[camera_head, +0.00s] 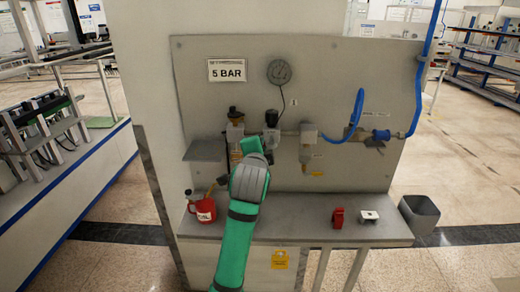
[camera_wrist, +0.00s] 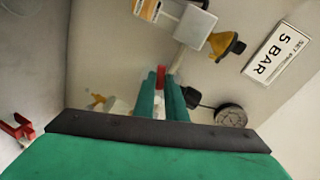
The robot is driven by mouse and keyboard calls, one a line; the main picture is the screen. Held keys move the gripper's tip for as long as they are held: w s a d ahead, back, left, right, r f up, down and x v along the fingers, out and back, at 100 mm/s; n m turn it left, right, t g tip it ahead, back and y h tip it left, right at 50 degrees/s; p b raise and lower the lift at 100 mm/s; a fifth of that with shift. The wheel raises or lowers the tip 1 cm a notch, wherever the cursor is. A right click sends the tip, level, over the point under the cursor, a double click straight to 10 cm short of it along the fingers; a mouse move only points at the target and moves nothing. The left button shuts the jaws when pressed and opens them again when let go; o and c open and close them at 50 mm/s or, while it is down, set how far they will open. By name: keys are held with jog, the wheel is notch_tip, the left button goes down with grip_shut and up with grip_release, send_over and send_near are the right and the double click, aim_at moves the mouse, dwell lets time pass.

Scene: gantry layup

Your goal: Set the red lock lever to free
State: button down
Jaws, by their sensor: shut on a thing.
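The red lock lever (camera_wrist: 161,71) shows in the wrist view as a small red piece between the tips of my gripper (camera_wrist: 161,82). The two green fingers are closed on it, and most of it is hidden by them. In the head view my gripper (camera_head: 250,146) is at the row of air fittings on the panel, just left of the black-topped regulator (camera_head: 271,118). The lever itself is hidden there behind my gripper and wrist. I cannot tell which setting the lever is at.
The grey panel (camera_head: 345,80) carries a gauge (camera_head: 279,72), a 5 BAR sign (camera_head: 227,70), a filter bowl (camera_head: 306,150) and a blue hose (camera_head: 356,110). The bench below (camera_head: 290,230) holds a red can (camera_head: 203,211) and a red block (camera_head: 338,217). A grey bin (camera_head: 420,213) stands right.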

jog(key=shift+r+m, duration=0.1)
jog(key=shift+m, duration=0.4)
jog(key=shift+w, duration=0.1)
jog(key=shift+a, duration=0.15)
jog(key=c, duration=1.8)
grip_release()
jog(key=shift+a+y, duration=0.1)
jog(key=shift+y, duration=0.3)
jog(key=shift+c, duration=0.2)
jog(key=shift+o, duration=0.2)
jog(key=shift+d+r, duration=0.1)
jog(key=shift+d, duration=0.15)
jog(key=v, duration=1.1)
